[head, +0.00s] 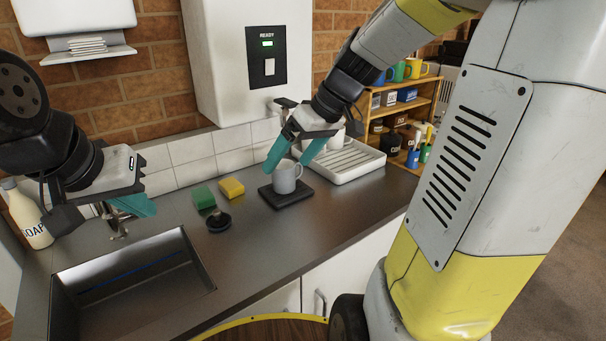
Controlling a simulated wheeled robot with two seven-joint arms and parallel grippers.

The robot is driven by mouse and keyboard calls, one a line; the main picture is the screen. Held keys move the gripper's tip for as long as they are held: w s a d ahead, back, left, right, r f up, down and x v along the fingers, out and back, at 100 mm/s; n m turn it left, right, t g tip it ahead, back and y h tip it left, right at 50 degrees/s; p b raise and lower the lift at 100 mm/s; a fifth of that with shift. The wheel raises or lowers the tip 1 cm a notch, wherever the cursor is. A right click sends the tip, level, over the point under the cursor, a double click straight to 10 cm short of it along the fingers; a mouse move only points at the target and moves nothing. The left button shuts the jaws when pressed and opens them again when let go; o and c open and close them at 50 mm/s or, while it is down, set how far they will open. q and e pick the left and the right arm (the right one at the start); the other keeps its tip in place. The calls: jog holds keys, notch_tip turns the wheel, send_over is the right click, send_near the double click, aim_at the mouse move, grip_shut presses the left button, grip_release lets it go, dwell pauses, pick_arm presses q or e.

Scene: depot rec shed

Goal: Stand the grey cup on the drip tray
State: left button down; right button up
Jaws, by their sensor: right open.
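The grey cup (285,178) is upright on the flat black drip tray (292,200), which lies on the steel counter below the dispenser. Its handle points to the right. My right gripper (287,166) is open, its teal fingers reaching down on either side of the cup's rim. I cannot tell whether a finger touches the cup. My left gripper (136,207) is over the counter behind the sink, well away from the cup. Its fingers overlap in the view, so I cannot tell whether it is open or shut.
A white dispenser (226,70) hangs above the counter, its display reading READY. Green (203,197) and yellow (231,188) sponges and a dark round stopper (219,221) lie left of the tray. A white ribbed rack (345,164) stands behind right, a soap bottle (25,215) far left.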

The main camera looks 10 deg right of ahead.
jog(key=s+d+r+m+t+h, duration=0.1)
jog(key=s+m, duration=0.1)
jog(key=s, duration=0.4)
jog(key=s+m+t+h, duration=0.2)
jog(key=s+m, duration=0.1)
jog(key=s, duration=0.4)
jog(key=shift+d+r+m, duration=0.3)
jog(key=shift+d+r, duration=0.05)
jog(key=shift+d, duration=0.05)
